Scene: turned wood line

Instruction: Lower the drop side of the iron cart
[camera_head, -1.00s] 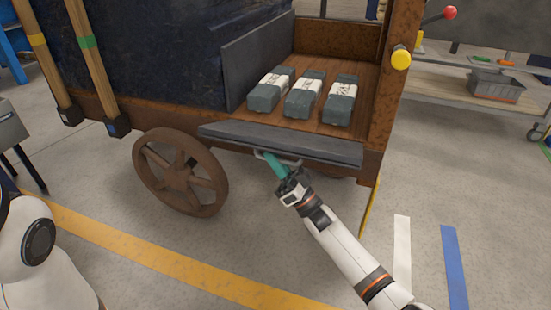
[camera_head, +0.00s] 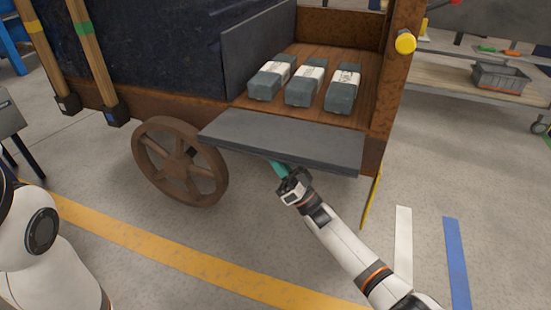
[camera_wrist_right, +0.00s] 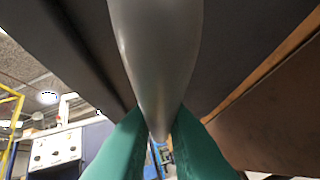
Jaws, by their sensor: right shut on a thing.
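The iron cart (camera_head: 190,103) has a rusty frame and stands across the top of the head view. Its grey drop side (camera_head: 285,138) is folded outward from the bed's front edge and slopes a little down toward me. My right gripper (camera_head: 279,167) is under the panel's outer edge, its teal fingers partly hidden by it. In the right wrist view, the teal fingers are shut on a smooth grey handle (camera_wrist_right: 158,60) below the dark panel. My left gripper is out of view; only white parts of my left arm show at lower left.
Several grey wrapped blocks (camera_head: 304,86) lie on the wooden bed behind the panel. A spoked wheel (camera_head: 178,160) is left of the panel, and a rusty post with a yellow knob (camera_head: 405,43) is right. The floor in front is clear.

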